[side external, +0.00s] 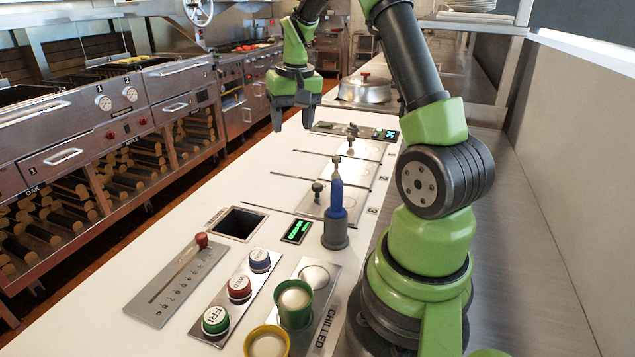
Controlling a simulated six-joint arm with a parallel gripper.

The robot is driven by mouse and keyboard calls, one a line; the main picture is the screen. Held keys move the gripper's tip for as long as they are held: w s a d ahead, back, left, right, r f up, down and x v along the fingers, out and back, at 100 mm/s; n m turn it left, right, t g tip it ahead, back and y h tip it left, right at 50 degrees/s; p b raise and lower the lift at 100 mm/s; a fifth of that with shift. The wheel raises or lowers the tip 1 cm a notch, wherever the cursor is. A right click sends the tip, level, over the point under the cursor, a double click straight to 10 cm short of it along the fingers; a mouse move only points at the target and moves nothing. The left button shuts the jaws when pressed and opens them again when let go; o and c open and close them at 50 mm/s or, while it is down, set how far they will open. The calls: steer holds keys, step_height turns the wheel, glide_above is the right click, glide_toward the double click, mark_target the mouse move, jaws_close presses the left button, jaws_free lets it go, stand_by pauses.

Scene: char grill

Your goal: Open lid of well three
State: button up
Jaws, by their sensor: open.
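My gripper (293,118) points down, open and empty, in the air beyond and left of that knob. It is clearly apart from every lid.
The white counter (225,190) is clear left of the lids. A square opening (238,223), green display (297,230), slider panel (175,284), labelled round buttons (239,287) and coloured cups (294,304) occupy the near end. A lidded pot (364,90) stands at the far end.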

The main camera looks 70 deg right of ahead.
steer(key=m+g, duration=0.1)
glide_above(317, 185)
step_height(317, 185, down, 8)
steer(key=shift+y, duration=0.3)
step_height(317, 185, down, 10)
steer(key=shift+r, duration=0.2)
jaws_close()
steer(key=w, duration=0.7)
steer(key=shift+d, duration=0.1)
steer(key=shift+w, duration=0.95)
jaws_free()
